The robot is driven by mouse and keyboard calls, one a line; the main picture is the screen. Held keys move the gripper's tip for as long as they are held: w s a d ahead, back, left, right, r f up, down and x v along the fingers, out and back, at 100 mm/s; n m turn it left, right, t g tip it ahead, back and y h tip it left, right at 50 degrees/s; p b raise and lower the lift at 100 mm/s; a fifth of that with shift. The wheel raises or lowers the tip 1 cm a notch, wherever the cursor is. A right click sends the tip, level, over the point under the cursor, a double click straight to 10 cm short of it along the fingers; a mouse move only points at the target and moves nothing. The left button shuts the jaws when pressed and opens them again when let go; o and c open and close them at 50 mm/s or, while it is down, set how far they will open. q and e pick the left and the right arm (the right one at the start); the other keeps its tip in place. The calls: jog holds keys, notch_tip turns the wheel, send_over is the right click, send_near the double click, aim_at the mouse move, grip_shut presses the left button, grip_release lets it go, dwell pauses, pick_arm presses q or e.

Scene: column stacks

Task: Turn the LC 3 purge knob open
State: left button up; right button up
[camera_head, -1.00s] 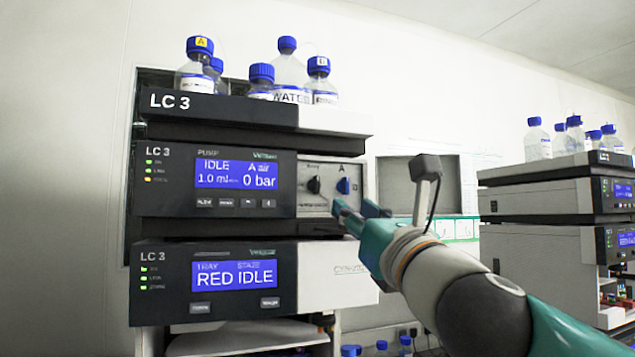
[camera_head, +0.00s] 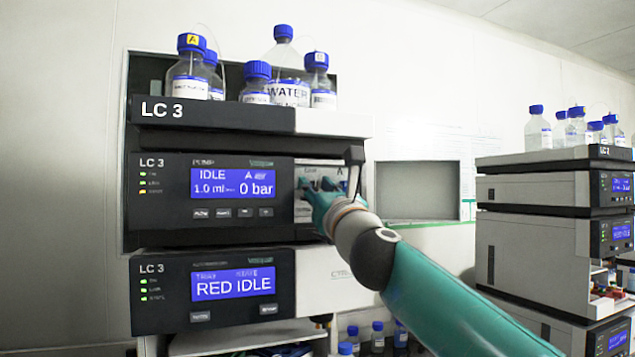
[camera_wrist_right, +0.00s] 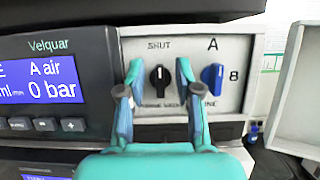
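The LC 3 pump module (camera_head: 150,196) shows IDLE and 0 bar on its blue display. Its black purge knob (camera_wrist_right: 160,77) sits on the pale panel under the word SHUT, with its light mark upright. A blue knob (camera_wrist_right: 212,78) marked A and B is to its right. My right gripper (camera_wrist_right: 160,72) is open, its fingers either side of the black knob with gaps showing; how deep they reach around it I cannot tell. In the head view my right gripper (camera_head: 322,197) is in front of the panel and hides both knobs. My left gripper is not in view.
Blue-capped bottles (camera_head: 286,85) stand on top of the LC 3 stack. A lower LC 3 module (camera_head: 160,320) reads RED IDLE. Another instrument stack (camera_head: 525,190) stands at the right. A pale panel edge (camera_wrist_right: 298,90) stands out right of the knobs.

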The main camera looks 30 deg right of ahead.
grip_shut()
jog(key=shift+n, duration=0.6)
jog(key=n+y+p, duration=0.1)
jog(key=n, duration=0.1)
jog(key=shift+s+n+y, duration=0.1)
jog(key=shift+n+y, duration=0.3)
jog(key=shift+a+f+n+g+y+p, duration=0.1)
jog(key=shift+n+g+y+p, duration=0.7)
jog(key=shift+n, duration=2.1)
jog(key=shift+a+f+n+g+y+p, duration=0.1)
jog(key=shift+n+g+y+p, duration=0.7)
jog(key=shift+n, duration=2.1)
jog(key=shift+a+f+n+g+y+p, duration=0.1)
jog(key=shift+n+g+y+p, duration=0.2)
jog(key=shift+n+y+p, duration=1.8)
jog(key=shift+n+h+b, duration=0.7)
jog(key=shift+n+b, duration=0.2)
jog(key=shift+b, duration=0.1)
